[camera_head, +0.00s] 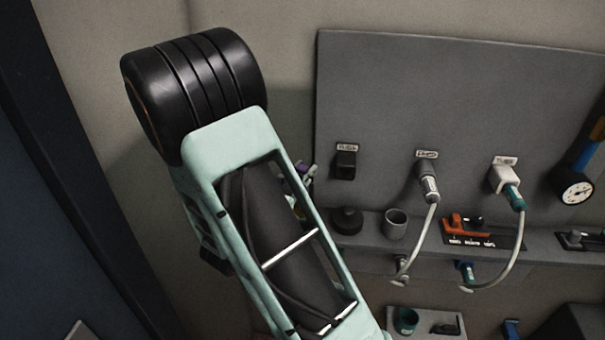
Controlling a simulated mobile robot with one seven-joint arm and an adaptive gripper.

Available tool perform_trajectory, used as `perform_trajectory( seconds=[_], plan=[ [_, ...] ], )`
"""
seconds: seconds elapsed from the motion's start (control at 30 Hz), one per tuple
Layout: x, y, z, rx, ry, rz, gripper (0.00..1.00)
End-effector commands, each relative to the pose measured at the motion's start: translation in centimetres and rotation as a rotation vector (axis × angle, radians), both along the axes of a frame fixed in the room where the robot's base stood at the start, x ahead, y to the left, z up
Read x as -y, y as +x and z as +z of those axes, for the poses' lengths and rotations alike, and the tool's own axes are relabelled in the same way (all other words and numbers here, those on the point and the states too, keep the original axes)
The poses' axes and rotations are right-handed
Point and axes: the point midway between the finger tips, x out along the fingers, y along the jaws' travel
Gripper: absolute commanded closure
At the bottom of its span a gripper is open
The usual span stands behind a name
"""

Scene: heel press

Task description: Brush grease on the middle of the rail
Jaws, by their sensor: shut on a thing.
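Neither the rail nor a grease brush can be made out in the head view. A large pale green and black link of my arm fills the left middle and hides what is behind it. My gripper cannot be made out. Small purple and white bits (304,171) show just past the link's right edge, too small to identify.
A grey upright panel (450,100) stands at the right, with labelled fittings and two pale hoses. On its ledge are a grey cup (395,223), a black knob (346,220) and an orange lever (466,223). A round gauge (576,191) is at the far right. A teal cup (406,320) sits lower.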

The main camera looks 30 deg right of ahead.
Motion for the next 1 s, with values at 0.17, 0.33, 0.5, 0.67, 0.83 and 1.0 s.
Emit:
perform_trajectory(
  seconds=[0.17, 0.33, 0.5, 0.67, 0.83, 1.0],
  plan=[
    [0.0, 0.0, 1.9, 0.002, -0.001, 0.0, 1.0],
    [0.0, 0.0, 3.3, 0.004, -0.001, -0.001, 1.0],
    [0.0, 0.0, 4.7, 0.003, -0.001, -0.001, 1.0],
    [0.0, 0.0, 5.4, 0.003, -0.002, -0.001, 1.0],
    [0.0, 0.0, 5.3, 0.003, -0.002, -0.001, 1.0],
    [0.0, 0.0, 5.3, 0.003, -0.001, -0.001, 1.0]
  ],
)
